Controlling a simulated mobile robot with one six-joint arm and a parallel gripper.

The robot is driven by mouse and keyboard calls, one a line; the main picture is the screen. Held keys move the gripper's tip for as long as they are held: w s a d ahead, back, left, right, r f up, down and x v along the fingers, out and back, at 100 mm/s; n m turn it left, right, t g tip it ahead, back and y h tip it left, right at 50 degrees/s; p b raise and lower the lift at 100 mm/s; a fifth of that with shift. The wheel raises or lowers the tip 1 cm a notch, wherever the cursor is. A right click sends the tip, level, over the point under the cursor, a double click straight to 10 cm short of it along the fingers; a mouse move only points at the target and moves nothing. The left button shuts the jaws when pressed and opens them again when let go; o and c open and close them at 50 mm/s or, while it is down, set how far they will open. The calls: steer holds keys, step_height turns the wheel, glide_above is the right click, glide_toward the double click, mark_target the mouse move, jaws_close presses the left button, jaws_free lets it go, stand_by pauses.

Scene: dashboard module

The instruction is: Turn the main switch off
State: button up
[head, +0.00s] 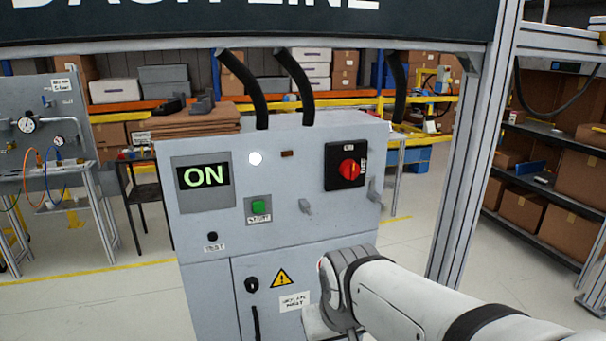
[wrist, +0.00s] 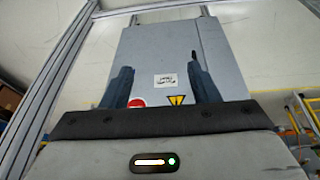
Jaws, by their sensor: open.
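The main switch is a red rotary knob (head: 349,168) on a black square plate (head: 334,181), high on the right of the grey cabinet front (head: 295,223). The display (head: 203,176) reads ON in green. My arm reaches in from the lower right in the head view, in front of the lower cabinet and below the switch; its fingers are hidden there. In the wrist view my gripper (wrist: 160,82) is open, with nothing between its fingertips. The knob does not show clearly in the wrist view.
The lower door has a warning triangle (head: 281,278). A red round part (wrist: 137,102) shows in the wrist view. An aluminium post (head: 470,150) stands right of the cabinet.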

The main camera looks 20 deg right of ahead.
steer(key=shift+o, duration=1.1)
steer(key=w+d+r+t+h, duration=0.1)
steer(key=w+d+r+t, duration=0.2)
steer(key=w+d, duration=0.2)
steer(key=w+d+r+t+h+b, duration=0.1)
steer(key=w+d+r+t, duration=0.3)
steer(key=w, duration=0.7)
steer(key=shift+w+d+m+h, duration=0.3)
steer(key=shift+w+d+h, duration=0.1)
steer(key=shift+d, duration=0.7)
steer(key=n+t+y+b, duration=0.2)
steer(key=n+t, duration=0.1)
steer(key=t, duration=0.4)
glide_toward(352, 173)
steer(key=w, duration=0.1)
steer(key=shift+y, duration=0.4)
steer(key=w, duration=0.5)
steer(key=w+p, duration=0.1)
steer(key=w, duration=0.2)
steer(key=shift+w+d, duration=0.1)
steer(key=shift+d, duration=0.25)
steer(key=shift+c, duration=0.6)
steer(key=c, duration=0.9)
